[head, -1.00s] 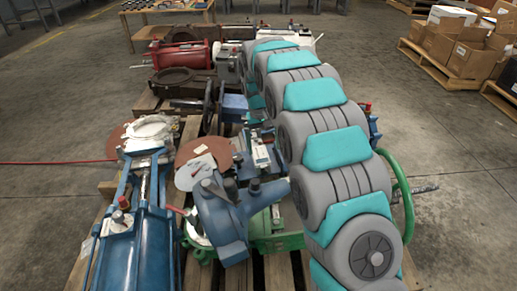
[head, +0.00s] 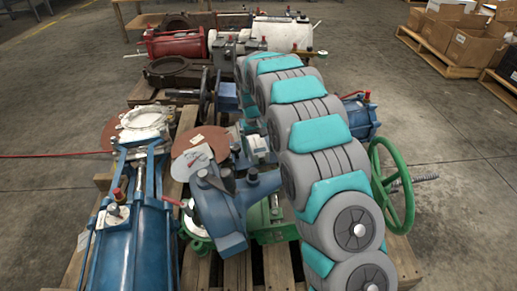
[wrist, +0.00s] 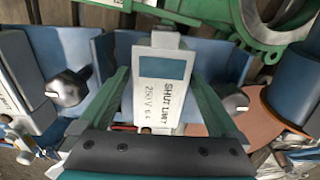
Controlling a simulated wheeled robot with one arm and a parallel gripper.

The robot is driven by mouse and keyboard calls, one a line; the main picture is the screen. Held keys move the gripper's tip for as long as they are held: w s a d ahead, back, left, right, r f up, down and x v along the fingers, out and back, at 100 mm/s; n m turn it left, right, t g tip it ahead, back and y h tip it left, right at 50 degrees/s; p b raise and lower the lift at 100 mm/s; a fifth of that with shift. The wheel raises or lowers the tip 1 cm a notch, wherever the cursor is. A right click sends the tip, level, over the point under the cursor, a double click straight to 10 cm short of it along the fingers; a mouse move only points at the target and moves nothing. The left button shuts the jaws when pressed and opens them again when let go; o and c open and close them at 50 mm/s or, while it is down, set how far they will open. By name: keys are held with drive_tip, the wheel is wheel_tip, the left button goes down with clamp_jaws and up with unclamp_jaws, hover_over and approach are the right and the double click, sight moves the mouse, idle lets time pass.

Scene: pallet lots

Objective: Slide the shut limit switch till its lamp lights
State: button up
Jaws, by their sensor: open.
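The shut limit switch (wrist: 165,85) is a pale box in the middle of the wrist view, with a dark teal panel on its face and "SHUT LIMIT" lettering below. I see no lit lamp on it; I cannot tell whether the dark panel is the lamp. My gripper (wrist: 161,76) is open, with one green finger on each side of the switch. A gap shows at each side near the tips, though contact lower down is unclear. In the head view my arm hides most of the area around the gripper, and I cannot make out the switch clearly there.
A green ring-shaped casting (wrist: 275,20) lies just beyond the switch. Blue housings with dark knobs (wrist: 68,88) flank it. Open floor lies outside the pallet.

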clamp_jaws()
idle(0.8)
